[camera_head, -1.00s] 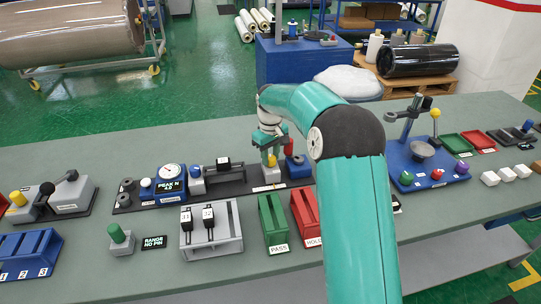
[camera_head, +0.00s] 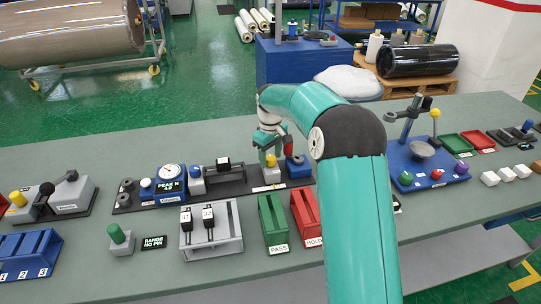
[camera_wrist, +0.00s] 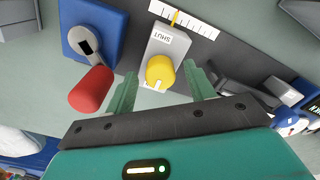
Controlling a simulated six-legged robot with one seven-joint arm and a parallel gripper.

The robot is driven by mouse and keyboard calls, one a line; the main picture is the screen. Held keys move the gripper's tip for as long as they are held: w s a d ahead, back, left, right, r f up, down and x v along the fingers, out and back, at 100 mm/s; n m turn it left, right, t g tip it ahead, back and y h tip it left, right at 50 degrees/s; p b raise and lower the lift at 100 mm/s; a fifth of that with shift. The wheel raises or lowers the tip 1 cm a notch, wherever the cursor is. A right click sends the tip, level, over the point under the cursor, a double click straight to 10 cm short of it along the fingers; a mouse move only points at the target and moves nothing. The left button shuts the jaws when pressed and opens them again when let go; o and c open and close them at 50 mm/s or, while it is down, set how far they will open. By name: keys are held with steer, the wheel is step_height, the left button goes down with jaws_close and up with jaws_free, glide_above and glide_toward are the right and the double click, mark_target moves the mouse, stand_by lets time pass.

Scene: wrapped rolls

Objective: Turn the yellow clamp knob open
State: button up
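The yellow clamp knob (camera_wrist: 160,72) sits on a grey block (camera_wrist: 165,43) labelled SHUT in the wrist view. A pale mark shows on the knob's near edge. My gripper (camera_wrist: 160,79) is open, with one green finger on each side of the knob and a visible gap on both sides. Whether the fingertips reach down to the knob's height I cannot tell. In the head view, my gripper (camera_head: 268,141) is over the right end of the dark fixture plate, with the yellow knob (camera_head: 271,160) small just below it.
A red-handled lever (camera_wrist: 92,88) on a blue block (camera_wrist: 104,25) stands close to the left finger. A white scale strip (camera_wrist: 190,18) lies beyond the grey block. Green PASS (camera_head: 272,222) and red HOLD (camera_head: 306,212) bins stand nearer on the bench.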

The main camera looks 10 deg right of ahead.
mark_target(271, 157)
step_height(271, 157, up, 14)
stand_by(0.6)
steer(key=shift+f, duration=0.1)
steer(key=s+r+m+t, duration=0.1)
steer(key=s+r, duration=0.2)
steer(key=s, duration=0.3)
steer(key=s+a+r+m+t, duration=0.1)
steer(key=s+r, duration=0.2)
steer(key=s, duration=0.3)
steer(key=s+r+m+t, duration=0.1)
steer(key=s+r, duration=0.2)
steer(key=s, duration=0.3)
steer(key=s+f+m+t, duration=0.1)
steer(key=s+f+m, duration=0.1)
steer(key=s, duration=0.8)
steer(key=s+f+m+t, duration=0.1)
steer(key=s+f, duration=0.4)
steer(key=s, duration=0.5)
steer(key=shift+d+f+m+t, duration=0.25)
steer(key=shift+d+m+t, duration=0.05)
steer(key=shift+d+m, duration=0.2)
